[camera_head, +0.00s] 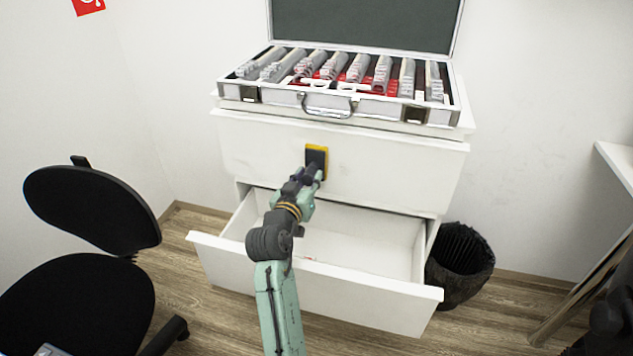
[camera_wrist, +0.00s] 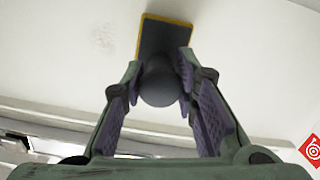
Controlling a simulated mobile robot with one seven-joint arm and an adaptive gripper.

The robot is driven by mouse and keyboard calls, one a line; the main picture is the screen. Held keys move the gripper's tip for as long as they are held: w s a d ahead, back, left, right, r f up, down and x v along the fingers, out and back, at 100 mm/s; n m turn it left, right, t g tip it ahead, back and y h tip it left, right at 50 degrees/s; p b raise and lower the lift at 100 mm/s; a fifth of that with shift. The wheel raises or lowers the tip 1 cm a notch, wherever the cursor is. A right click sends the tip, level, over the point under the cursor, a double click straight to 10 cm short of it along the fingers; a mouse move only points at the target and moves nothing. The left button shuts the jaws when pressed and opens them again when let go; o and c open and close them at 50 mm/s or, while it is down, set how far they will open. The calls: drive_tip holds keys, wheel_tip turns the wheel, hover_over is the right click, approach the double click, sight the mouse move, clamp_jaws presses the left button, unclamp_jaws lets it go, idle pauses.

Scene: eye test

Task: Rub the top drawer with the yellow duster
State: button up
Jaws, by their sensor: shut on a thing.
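The yellow duster (camera_head: 325,152) has a dark back and a yellow edge. My gripper (camera_head: 309,176) holds it up against the front of the white top drawer (camera_head: 400,165), near its middle. The top drawer is shut. In the wrist view, my gripper (camera_wrist: 165,85) is shut on the round dark knob of the duster (camera_wrist: 158,45). The duster looks flat to the drawer face (camera_wrist: 60,55); I cannot tell if they touch firmly. Faint grey smudges (camera_wrist: 103,37) show on the drawer face beside the duster.
The lower drawer (camera_head: 315,290) is pulled open below my arm. An open silver case (camera_head: 235,92) with several rows of lenses stands on the cabinet. A black chair (camera_head: 90,210) is at the left. A black bin (camera_head: 460,262) stands right of the cabinet.

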drive_tip(key=shift+w+d+r, duration=0.1)
drive_tip(key=shift+r, duration=0.2)
clamp_jaws()
drive_tip(key=shift+s+d+r+p, duration=0.1)
drive_tip(key=shift+s+d+p, duration=0.1)
drive_tip(key=shift+d, duration=0.2)
drive_tip(key=shift+s+d+p, duration=0.1)
drive_tip(key=shift+d+p, duration=0.1)
drive_tip(key=shift+d, duration=0.2)
drive_tip(key=shift+s+d, duration=0.1)
drive_tip(key=shift+d, duration=0.45)
drive_tip(key=shift+w+a+f, duration=0.15)
drive_tip(key=shift+w+a, duration=0.1)
drive_tip(key=shift+a, duration=0.5)
drive_tip(key=shift+w+a+f, duration=0.1)
drive_tip(key=shift+w+a, duration=0.1)
drive_tip(key=shift+a, duration=0.5)
drive_tip(key=shift+s, duration=0.1)
drive_tip(key=shift+f+b+v, duration=0.15)
drive_tip(key=shift+f+v, duration=0.05)
drive_tip(key=shift+v, duration=1.25)
drive_tip(key=shift+f+b+v, duration=0.15)
drive_tip(key=shift+f+v, duration=0.05)
drive_tip(key=shift+v, duration=1.3)
